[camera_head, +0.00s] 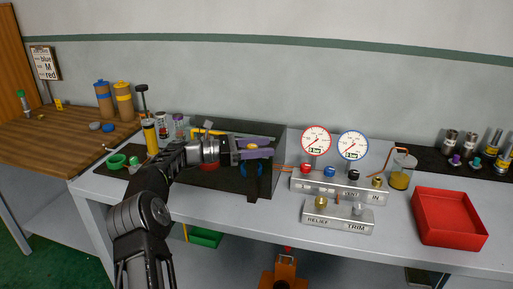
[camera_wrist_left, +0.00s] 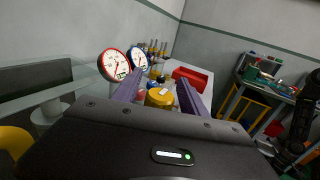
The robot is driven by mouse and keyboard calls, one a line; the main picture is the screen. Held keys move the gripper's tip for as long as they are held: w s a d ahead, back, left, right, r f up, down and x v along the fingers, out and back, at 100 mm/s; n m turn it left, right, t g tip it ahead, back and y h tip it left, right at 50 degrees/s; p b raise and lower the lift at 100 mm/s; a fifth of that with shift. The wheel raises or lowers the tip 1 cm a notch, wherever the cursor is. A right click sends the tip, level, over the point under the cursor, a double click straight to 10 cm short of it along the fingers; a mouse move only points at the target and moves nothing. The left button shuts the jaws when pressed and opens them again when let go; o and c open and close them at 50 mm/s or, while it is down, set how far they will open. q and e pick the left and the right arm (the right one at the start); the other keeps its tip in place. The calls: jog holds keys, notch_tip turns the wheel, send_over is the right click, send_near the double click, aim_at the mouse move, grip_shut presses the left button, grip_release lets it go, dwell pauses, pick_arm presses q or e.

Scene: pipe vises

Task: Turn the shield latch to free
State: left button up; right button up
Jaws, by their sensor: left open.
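My left gripper (camera_head: 262,148) reaches in from the left, in front of a dark see-through shield (camera_head: 262,129) on the bench. Its purple fingers are open and also show in the left wrist view (camera_wrist_left: 161,92). A yellow round piece (camera_wrist_left: 158,98) appears between the fingers in that view. I cannot tell whether it is the shield latch or whether the fingers touch it. A yellow bar (camera_head: 207,132) shows behind my wrist. My arm hides part of the vise area. My right gripper is not in view.
A red gauge (camera_head: 316,141) and a blue gauge (camera_head: 352,145) stand right of the shield, behind a grey valve block (camera_head: 338,189). A smaller block (camera_head: 338,217) labelled RELIEF and TRIM lies in front. A red tray (camera_head: 448,218) is at right. Bottles (camera_head: 150,136) stand left of my arm.

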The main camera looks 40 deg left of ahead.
pick_arm(q)
jog(key=v, duration=0.7)
jog(key=shift+s+a+p, duration=0.25)
jog(key=shift+a+p, duration=0.05)
jog(key=shift+p, duration=0.15)
jog(key=shift+r, duration=0.1)
